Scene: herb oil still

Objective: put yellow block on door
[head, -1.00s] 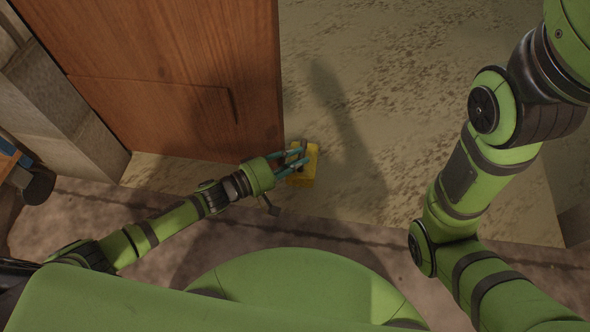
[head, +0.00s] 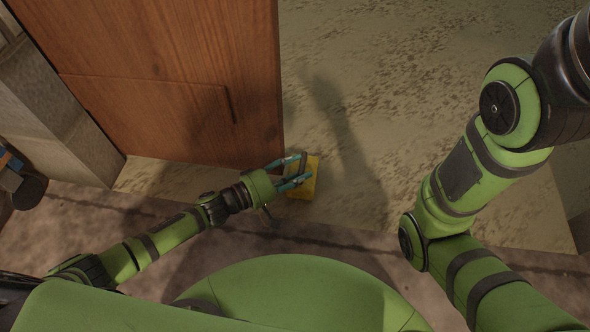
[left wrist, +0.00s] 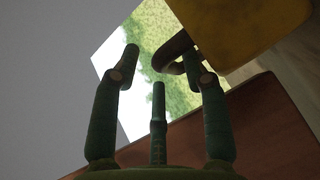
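The yellow block (head: 303,183) sits near the free lower corner of the brown wooden door (head: 170,85). In the left wrist view the block (left wrist: 245,22) fills the upper right, with a dark curved handle-like part (left wrist: 172,52) beside it. My left gripper (head: 296,172) is at the block, its fingers over the block's upper face in the head view. In the left wrist view its fingers (left wrist: 162,62) are spread, with the curved part between their tips, close to the right finger. Whether they touch it is unclear. My right gripper is out of view.
Pale stone blocks (head: 60,115) stand left of the door. Mottled ground (head: 420,70) lies open to the right of the door. A darker ground strip runs along the near side. My right arm hangs over the right side.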

